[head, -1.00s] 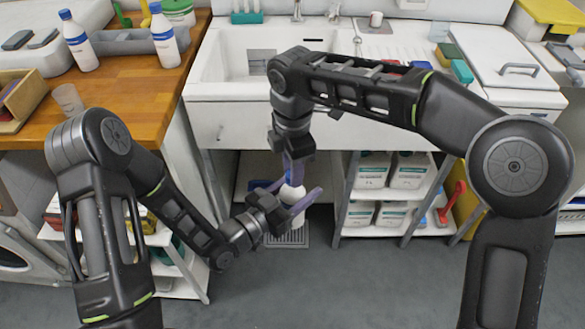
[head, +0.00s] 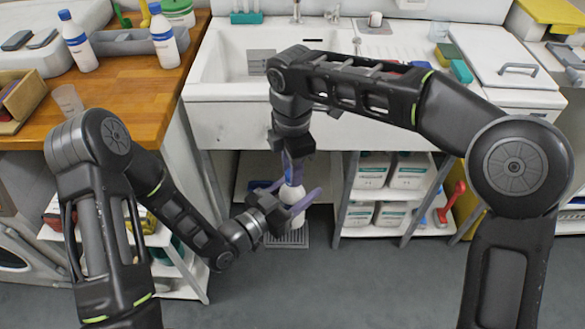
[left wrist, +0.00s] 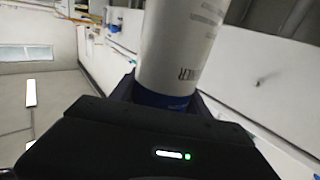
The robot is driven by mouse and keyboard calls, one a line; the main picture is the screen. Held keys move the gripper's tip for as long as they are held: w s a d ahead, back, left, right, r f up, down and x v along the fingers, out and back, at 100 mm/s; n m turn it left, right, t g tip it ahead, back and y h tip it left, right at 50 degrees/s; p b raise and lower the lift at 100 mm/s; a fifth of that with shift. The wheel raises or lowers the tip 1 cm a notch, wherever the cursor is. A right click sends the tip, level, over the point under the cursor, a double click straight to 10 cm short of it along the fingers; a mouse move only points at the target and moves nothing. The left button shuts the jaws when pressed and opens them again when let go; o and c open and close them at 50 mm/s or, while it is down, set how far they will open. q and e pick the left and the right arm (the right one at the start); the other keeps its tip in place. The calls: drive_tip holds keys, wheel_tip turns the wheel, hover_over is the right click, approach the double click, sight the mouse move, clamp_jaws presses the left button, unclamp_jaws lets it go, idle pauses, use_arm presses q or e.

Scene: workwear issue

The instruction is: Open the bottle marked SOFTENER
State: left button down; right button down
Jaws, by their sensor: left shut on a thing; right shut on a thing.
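A white bottle (head: 291,194) is held upright in front of the sink cabinet, above the floor. My left gripper (head: 287,199) is shut around its body from the left. In the left wrist view the bottle (left wrist: 184,45) fills the upper middle, with a blue band and upside-down lettering that ends in what looks like "NER"; the rest of the name is out of sight. My right gripper (head: 293,171) points down from above and is shut on the bottle's top. Its fingers hide the cap, so I cannot tell whether it is loose.
Two white bottles with blue labels (head: 75,42) (head: 163,36) stand on the wooden counter (head: 130,95) at the left. The sink (head: 228,90) is behind my arms. White jugs (head: 390,170) sit on the shelf at the right. The floor in front is clear.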

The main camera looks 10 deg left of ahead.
drive_tip(key=shift+r, duration=0.95)
drive_tip(key=shift+r, duration=2.05)
use_arm(q)
drive_tip(key=shift+r, duration=0.1)
